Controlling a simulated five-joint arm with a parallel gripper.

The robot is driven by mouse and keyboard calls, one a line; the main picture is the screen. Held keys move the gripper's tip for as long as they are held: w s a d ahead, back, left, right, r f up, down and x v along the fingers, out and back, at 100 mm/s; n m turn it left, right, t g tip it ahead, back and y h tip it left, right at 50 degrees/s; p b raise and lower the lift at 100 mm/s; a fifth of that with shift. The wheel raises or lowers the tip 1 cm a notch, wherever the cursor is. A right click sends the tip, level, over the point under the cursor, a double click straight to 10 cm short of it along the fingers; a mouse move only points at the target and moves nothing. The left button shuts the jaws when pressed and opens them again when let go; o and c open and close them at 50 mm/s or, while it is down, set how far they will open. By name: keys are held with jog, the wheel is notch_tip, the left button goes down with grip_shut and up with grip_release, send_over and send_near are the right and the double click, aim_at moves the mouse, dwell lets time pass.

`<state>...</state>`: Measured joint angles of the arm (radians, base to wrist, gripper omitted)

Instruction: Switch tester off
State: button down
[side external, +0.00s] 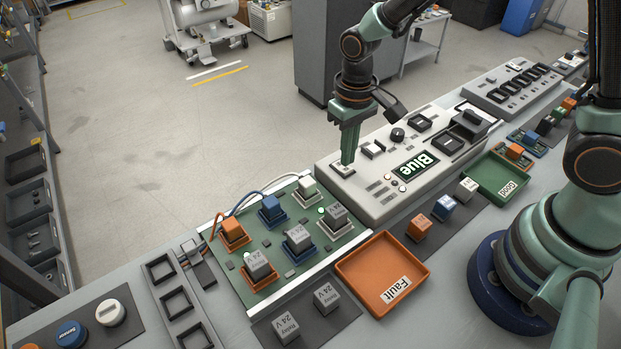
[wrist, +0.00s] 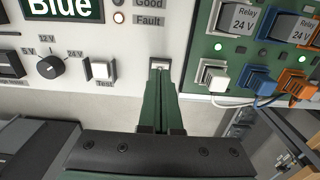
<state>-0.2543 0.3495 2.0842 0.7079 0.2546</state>
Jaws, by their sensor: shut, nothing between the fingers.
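The tester (side external: 356,195) is a light grey box with a lit display (side external: 414,166) reading "Blue". My gripper (side external: 347,162) is shut and empty, pointing down at a small switch (side external: 343,170) at the tester's left end. The lamp beside "Fault" (wrist: 118,18) looks lit.
A white Test button (wrist: 103,69) and a black dial (wrist: 50,66) are close by on the tester. The green relay board (side external: 290,240) with wired plugs stands beside it. An orange Fault tray (side external: 345,272) and a green Good tray (side external: 483,181) lie in front.

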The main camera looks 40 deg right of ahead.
aim_at(348, 169)
jog(key=shift+f, duration=0.9)
dwell(0.8)
jog(key=shift+r, duration=3.5)
jog(key=shift+r, duration=0.1)
jog(key=s+d+r+t, duration=0.5)
jog(key=s+d+r, duration=0.2)
jog(key=r, duration=0.5)
jog(key=shift+d+r+t, duration=0.3)
jog(key=shift+d, duration=0.8)
